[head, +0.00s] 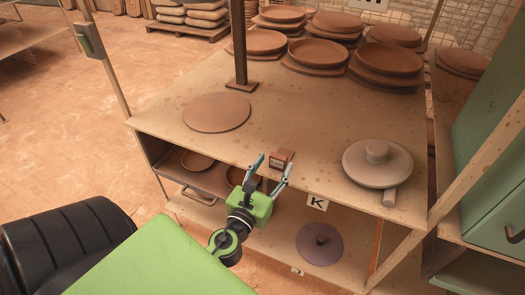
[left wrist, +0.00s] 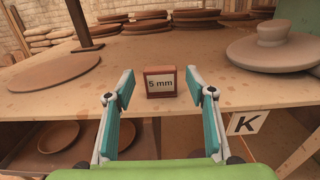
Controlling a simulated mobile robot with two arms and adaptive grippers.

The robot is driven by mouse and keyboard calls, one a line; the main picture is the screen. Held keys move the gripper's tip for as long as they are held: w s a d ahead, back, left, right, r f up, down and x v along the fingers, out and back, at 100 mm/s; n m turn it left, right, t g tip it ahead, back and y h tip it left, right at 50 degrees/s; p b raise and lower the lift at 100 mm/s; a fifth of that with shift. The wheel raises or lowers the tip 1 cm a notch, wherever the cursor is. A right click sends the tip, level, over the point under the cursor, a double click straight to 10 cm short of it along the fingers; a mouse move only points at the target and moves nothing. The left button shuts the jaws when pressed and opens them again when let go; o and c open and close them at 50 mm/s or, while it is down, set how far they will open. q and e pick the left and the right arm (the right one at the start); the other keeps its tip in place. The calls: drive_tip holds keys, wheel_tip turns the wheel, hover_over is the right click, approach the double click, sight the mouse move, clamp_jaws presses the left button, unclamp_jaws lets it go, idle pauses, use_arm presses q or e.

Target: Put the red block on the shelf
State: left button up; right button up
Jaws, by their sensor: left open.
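A small red-brown block (head: 283,155) with a white "5 mm" label stands upright near the front edge of the tabletop (head: 290,120). In the left wrist view the block (left wrist: 160,82) is centred between my fingertips and a little beyond them. My left gripper (head: 273,165) is open at the table's front edge, with nothing held. Its two teal fingers (left wrist: 161,95) show on either side of the block. Below the tabletop is a lower shelf (head: 265,245). My right gripper is not in view.
A flat clay disc (head: 216,112) lies left on the tabletop, and a grey lidded disc (head: 376,164) lies right. Stacked clay plates (head: 322,52) fill the back. A metal post (head: 240,45) rises behind. A purple lid (head: 320,244) lies on the lower shelf, below a "K" tag (head: 317,202).

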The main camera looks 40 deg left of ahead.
use_arm(q)
drive_tip(key=b+v, duration=0.3)
drive_tip(key=v, duration=0.5)
drive_tip(key=s+d+f+n+g+h, duration=0.1)
drive_tip(key=s+f+n+g, duration=0.2)
drive_tip(key=f, duration=0.9)
drive_tip(key=s+d+f+n+g+h, duration=0.15)
drive_tip(key=f+n, duration=0.45)
drive_tip(key=f, duration=0.6)
drive_tip(key=s+d+f+n+g, duration=0.2)
drive_tip(key=f+n+g, duration=0.15)
drive_tip(key=f, duration=0.85)
drive_tip(key=s+d+f+n+g+h, duration=0.1)
drive_tip(key=s+f+n+g, duration=0.7)
drive_tip(key=s+f+n, duration=1)
drive_tip(key=s+f+h, duration=0.1)
drive_tip(key=s+f, duration=0.4)
drive_tip(key=s, duration=0.3)
drive_tip(key=shift+d+f, duration=0.2)
drive_tip(key=shift+d, duration=0.1)
